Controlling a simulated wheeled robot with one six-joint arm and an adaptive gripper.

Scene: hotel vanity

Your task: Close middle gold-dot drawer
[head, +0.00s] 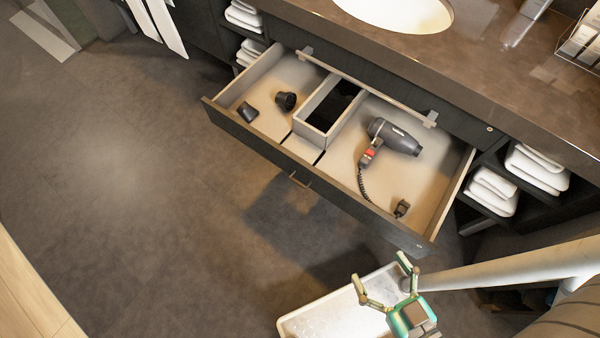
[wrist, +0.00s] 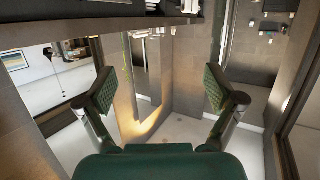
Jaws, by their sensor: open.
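A wide dark-fronted drawer (head: 240,133) under the vanity counter is pulled well out. Inside lie a grey hair dryer (head: 398,137) with a coiled cord, two dark nozzles (head: 286,101) and a divider box (head: 306,125). My gripper (head: 380,270) is in front of the drawer's right end in the picture, apart from it. Its two fingers are spread and empty, as also seen in the wrist view (wrist: 163,90). The wrist view does not clearly show the drawer.
A white tray (head: 300,322) lies below my gripper. The stone counter (head: 470,70) with a basin (head: 405,10) overhangs the drawer. Folded white towels (head: 492,190) sit on shelves at both sides. The floor (head: 130,190) left of the drawer is clear.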

